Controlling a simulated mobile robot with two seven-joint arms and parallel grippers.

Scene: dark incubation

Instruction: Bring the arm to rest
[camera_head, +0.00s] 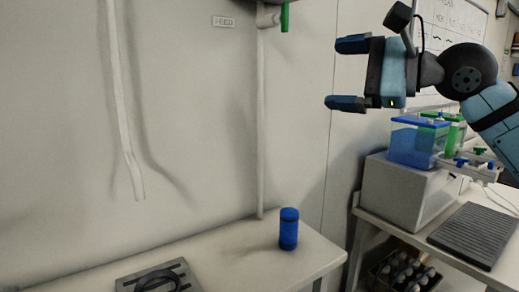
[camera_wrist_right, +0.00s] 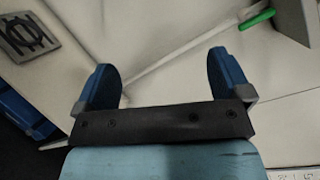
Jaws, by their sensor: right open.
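My right gripper (camera_head: 345,74) is raised at the upper right of the head view, its arm coming in from the right edge. Its two blue fingers are spread wide with nothing between them. In the right wrist view the gripper (camera_wrist_right: 163,80) also shows open and empty, with pale surfaces beyond the fingers. No object touches it. My left gripper is in neither view.
A blue cylinder (camera_head: 288,229) stands on the pale table (camera_head: 245,268). A grey plate with a dark ring (camera_head: 158,280) lies at its front. At right, a grey box (camera_head: 398,195) carries a blue container (camera_head: 415,146); a ridged dark mat (camera_head: 476,234) lies beside it.

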